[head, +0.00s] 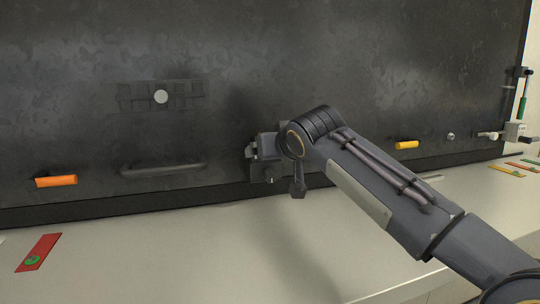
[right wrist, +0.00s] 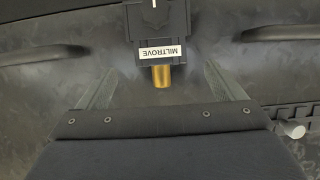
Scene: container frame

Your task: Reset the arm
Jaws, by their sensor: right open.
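My right arm comes in from the right in the head view and reaches to the dark upright panel (head: 330,60). Its gripper (head: 252,150) is close to the panel, mostly hidden behind the wrist. In the right wrist view the gripper (right wrist: 159,70) has its two fingers spread wide. Between them, apart from both, shows a brass-coloured cylinder (right wrist: 162,76) below a black block (right wrist: 158,22) with a white label reading MILTROVE. Nothing is held in the fingers. My left arm and gripper are not in view.
The panel bears a dark bar handle (head: 164,170), a slotted plate with a round pale knob (head: 161,96), an orange handle (head: 55,181) and a yellow handle (head: 407,145). A red card (head: 38,252) lies on the pale counter (head: 200,265), whose middle is clear.

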